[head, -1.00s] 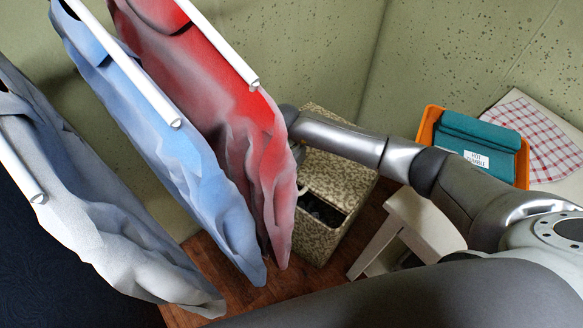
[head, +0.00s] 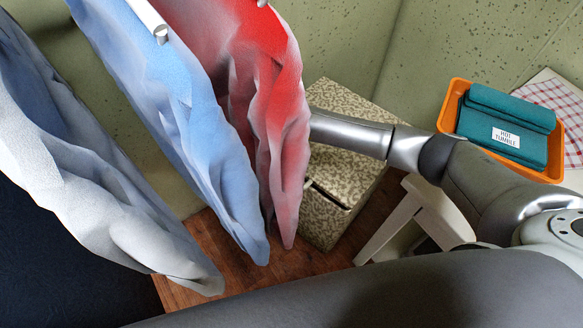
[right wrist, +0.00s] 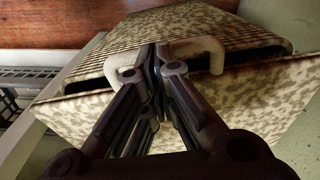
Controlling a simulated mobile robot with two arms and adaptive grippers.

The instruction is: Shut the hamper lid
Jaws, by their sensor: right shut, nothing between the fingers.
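The hamper (head: 328,212) is a speckled beige box on the wooden floor, partly behind a hanging red garment. Its lid (head: 350,105) is lowered almost flat, with a narrow dark gap along the front edge. In the right wrist view, the lid (right wrist: 265,105) shows close up, with a dark slit between it and the hamper body (right wrist: 185,25). A pale handle (right wrist: 205,48) crosses the slit. My right gripper (right wrist: 156,58) is shut and empty, its tips at the handle; contact is unclear. In the head view the red garment hides it. My left gripper is out of view.
Red (head: 262,90), blue (head: 190,130) and white (head: 110,200) garments hang at the left. A white stool (head: 415,215) stands right of the hamper. An orange bin (head: 450,105) with teal cloth (head: 505,125) sits at the right, by a checked cloth (head: 562,105).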

